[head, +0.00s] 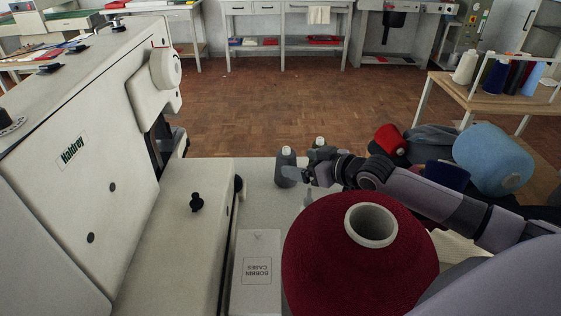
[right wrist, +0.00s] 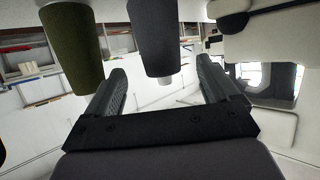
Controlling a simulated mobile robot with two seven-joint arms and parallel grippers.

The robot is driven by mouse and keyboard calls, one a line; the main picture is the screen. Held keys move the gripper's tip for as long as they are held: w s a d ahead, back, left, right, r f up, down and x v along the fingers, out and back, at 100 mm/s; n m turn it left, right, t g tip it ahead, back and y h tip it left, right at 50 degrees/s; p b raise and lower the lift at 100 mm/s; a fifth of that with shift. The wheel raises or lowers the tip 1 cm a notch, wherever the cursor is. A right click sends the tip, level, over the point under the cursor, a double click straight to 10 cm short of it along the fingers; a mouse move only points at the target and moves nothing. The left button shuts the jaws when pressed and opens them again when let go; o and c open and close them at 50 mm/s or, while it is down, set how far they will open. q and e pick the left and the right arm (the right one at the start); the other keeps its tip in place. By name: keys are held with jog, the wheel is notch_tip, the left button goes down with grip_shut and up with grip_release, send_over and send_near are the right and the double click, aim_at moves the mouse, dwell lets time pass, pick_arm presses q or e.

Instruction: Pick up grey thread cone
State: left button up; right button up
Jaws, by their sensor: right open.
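The grey thread cone (head: 285,171) stands upright on the light table in the head view, right of the sewing machine. My right gripper (head: 304,176) is close to its right side. In the right wrist view the grey cone (right wrist: 153,38) hangs upside down in the picture, lined up with the gap between the two fingers of my open right gripper (right wrist: 160,72). Nothing is held; whether a finger touches the cone is unclear. An olive-green cone (right wrist: 72,45) is beside it; in the head view my gripper partly hides this cone (head: 319,150). My left gripper is out of view.
A big dark red cone (head: 330,260) stands in front of my right arm. A white bobbin-case box (head: 258,262) lies near the machine (head: 75,190). Red (head: 391,141), navy (head: 447,175) and blue (head: 493,160) spools are at the right, behind my arm.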

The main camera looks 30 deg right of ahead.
aim_at(294, 163)
jog(key=shift+x, duration=3.3)
jog(key=shift+s+f, duration=0.1)
jog(key=shift+f, duration=0.05)
jog(key=shift+c, duration=0.3)
jog(key=c, duration=1.1)
